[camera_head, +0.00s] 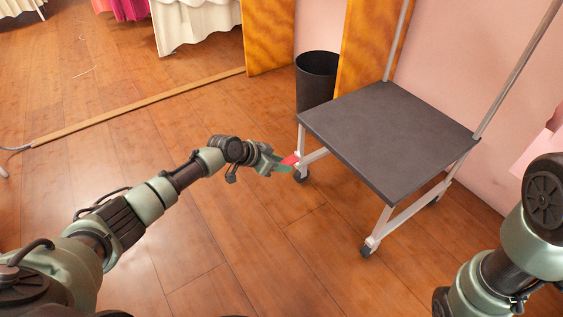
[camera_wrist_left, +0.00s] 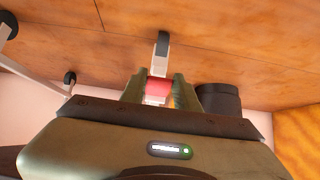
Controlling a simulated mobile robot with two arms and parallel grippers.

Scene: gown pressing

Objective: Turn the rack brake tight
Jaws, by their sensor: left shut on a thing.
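The rack (camera_head: 385,130) has a dark grey shelf, light metal legs and small casters, and stands at the right of centre in the head view. The red brake (camera_head: 289,160) is low on its near left leg, just above a caster (camera_head: 301,176). My left gripper (camera_head: 280,163) reaches it from the left and is shut on it. In the left wrist view the red brake (camera_wrist_left: 158,87) sits between the two fingers of the left gripper (camera_wrist_left: 160,92), which hide its sides. My right arm shows at the lower right of the head view, but its gripper is out of view.
A black bin (camera_head: 316,80) stands behind the rack's left corner, beside a wooden panel (camera_head: 368,45). A pink wall is behind the rack. White and magenta cloth hangs at the top left. The wooden floor (camera_head: 250,250) in front is clear.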

